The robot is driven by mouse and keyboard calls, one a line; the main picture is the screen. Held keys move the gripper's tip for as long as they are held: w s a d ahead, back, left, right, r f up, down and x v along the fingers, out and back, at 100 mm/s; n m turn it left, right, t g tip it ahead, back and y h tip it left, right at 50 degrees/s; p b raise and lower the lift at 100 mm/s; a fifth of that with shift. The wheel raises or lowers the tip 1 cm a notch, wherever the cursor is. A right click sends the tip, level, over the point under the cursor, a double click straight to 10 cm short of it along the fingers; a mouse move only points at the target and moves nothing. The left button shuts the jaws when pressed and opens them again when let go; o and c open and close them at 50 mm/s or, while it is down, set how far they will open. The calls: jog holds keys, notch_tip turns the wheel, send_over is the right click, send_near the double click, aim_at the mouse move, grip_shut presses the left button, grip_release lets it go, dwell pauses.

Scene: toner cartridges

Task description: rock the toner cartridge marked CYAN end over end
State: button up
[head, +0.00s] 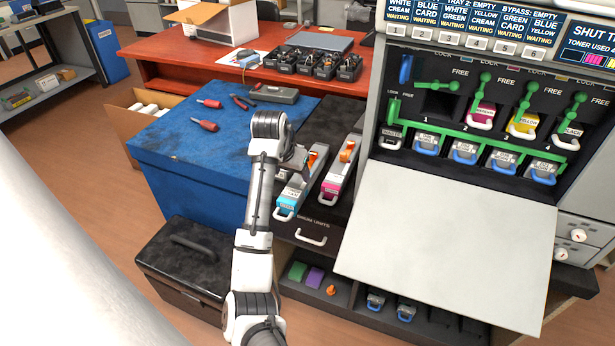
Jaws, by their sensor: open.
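The toner cartridge with the cyan end (288,203) lies on the dark drawer unit right of the blue chest. It has a long grey body, an orange piece toward its far end and a light handle at its near end. Its lettering is too small to read surely. My gripper (299,159) is at its far end, by the orange piece, open. My wrist hides part of the gripper, so I cannot tell whether the fingers touch the cartridge. A similar cartridge with a magenta end (333,187) lies just to the right.
The printer (480,100) stands at right, its pale door (445,245) folded down. Slot 1 looks empty; magenta, yellow and black cartridges sit in the others. Screwdrivers and pliers lie on the blue chest (180,150). A black case (185,270) stands on the floor.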

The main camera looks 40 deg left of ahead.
aim_at(296, 185)
jog(key=shift+f, duration=0.35)
jog(key=b+x, duration=0.5)
jog(key=x, duration=0.1)
jog(key=shift+b+x, duration=0.3)
jog(key=shift+x, duration=1.45)
jog(key=c, duration=1.5)
jog(key=shift+o, duration=0.2)
jog(key=shift+w+r, duration=0.1)
jog(key=shift+r, duration=0.1)
notch_tip(296, 185, up, 7)
jog(key=p, duration=0.6)
jog(key=shift+f+p, duration=0.1)
jog(key=shift+p, duration=0.2)
notch_tip(296, 185, up, 10)
jog(key=p, duration=0.8)
jog(key=shift+p, duration=0.4)
